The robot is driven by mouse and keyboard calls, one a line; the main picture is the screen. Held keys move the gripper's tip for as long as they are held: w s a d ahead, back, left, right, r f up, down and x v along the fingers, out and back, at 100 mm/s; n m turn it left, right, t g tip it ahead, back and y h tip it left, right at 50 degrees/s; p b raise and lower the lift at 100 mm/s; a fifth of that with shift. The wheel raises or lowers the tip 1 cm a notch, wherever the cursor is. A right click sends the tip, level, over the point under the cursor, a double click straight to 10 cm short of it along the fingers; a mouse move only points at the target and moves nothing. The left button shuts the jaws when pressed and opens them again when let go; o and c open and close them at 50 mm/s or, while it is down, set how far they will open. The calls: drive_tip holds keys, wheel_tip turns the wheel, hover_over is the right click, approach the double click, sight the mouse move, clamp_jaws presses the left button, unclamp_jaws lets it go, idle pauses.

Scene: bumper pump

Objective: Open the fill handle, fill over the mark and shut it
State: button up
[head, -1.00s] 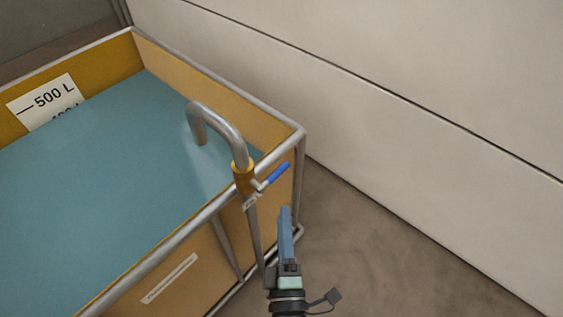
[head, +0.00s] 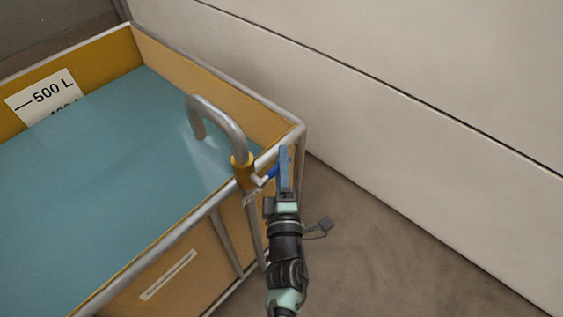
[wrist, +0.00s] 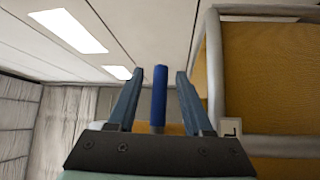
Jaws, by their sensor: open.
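The orange tank (head: 235,70) holds blue-green liquid (head: 95,170). Its white mark plate (head: 48,92) shows the 500 L line above the liquid; a lower label is partly covered. A grey bent spout (head: 222,122) points down into the tank, with a pale patch on the liquid below it. The blue fill handle (head: 271,173) sticks out from the orange collar (head: 243,170) towards the right. My gripper (head: 285,150) is open at the handle and hides part of it. In the wrist view the blue handle (wrist: 159,88) stands between the two fingers, with gaps on both sides.
The tank's grey metal rail (head: 175,236) and corner post run close to the left of my gripper. A pale wall (head: 430,90) stands on the right. Bare floor (head: 390,250) lies between wall and tank.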

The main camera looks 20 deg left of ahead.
clamp_jaws()
idle(1.4)
